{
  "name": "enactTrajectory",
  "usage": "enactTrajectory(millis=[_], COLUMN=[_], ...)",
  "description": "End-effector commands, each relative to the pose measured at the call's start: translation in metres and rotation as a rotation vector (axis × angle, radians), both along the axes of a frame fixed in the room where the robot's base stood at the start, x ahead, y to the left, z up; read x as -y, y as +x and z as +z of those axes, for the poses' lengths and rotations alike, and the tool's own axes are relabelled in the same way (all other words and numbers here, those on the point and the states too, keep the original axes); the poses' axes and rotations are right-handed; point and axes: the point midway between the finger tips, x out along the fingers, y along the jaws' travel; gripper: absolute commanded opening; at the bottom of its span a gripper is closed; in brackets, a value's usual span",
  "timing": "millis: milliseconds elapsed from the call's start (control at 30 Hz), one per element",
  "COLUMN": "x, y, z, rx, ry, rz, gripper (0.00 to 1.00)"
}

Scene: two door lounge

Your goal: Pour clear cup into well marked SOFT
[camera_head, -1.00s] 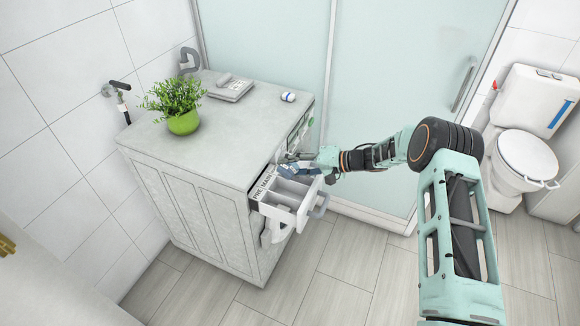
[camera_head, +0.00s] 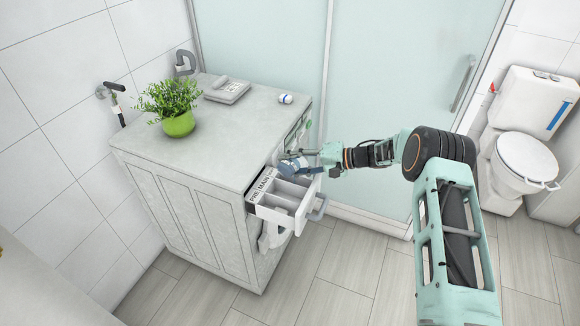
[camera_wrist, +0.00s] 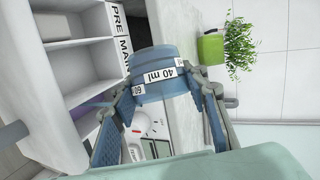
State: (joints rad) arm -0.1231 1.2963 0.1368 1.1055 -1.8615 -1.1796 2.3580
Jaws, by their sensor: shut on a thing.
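The clear cup, tinted blue with a 40 ml label (camera_wrist: 160,84), is between the fingers of my gripper (camera_wrist: 165,92), which is shut on it. In the head view my gripper (camera_head: 296,160) is over the back of the open drawer (camera_head: 262,213), close to the cabinet front. The drawer has several compartments; the PRE and MAIN labels show along its rear edge. The SOFT label is not visible, apparently hidden behind my gripper and the cup. I cannot tell what is in the cup.
The drawer sits in a grey cabinet (camera_head: 190,160). On its top are a potted plant (camera_head: 178,122), a grey device (camera_head: 228,91) and a small white-and-blue object (camera_head: 285,99). A glass shower panel (camera_head: 400,60) is behind my arm. A toilet (camera_head: 526,158) is at right.

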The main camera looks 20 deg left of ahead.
Motion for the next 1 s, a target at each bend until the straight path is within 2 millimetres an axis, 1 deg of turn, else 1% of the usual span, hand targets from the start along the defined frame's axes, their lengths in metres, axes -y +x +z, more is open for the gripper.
enactTrajectory(millis=[733, 900, 1000], x=[-0.0001, -0.0002, -0.0012], y=[0.0003, 0.0002, -0.0004], z=[-0.0013, 0.0014, 0.0083], rx=[-0.017, -0.016, 0.025], ry=[0.007, 0.006, -0.008], rz=[0.001, 0.001, 0.001], gripper=[0.23, 0.23, 0.23])
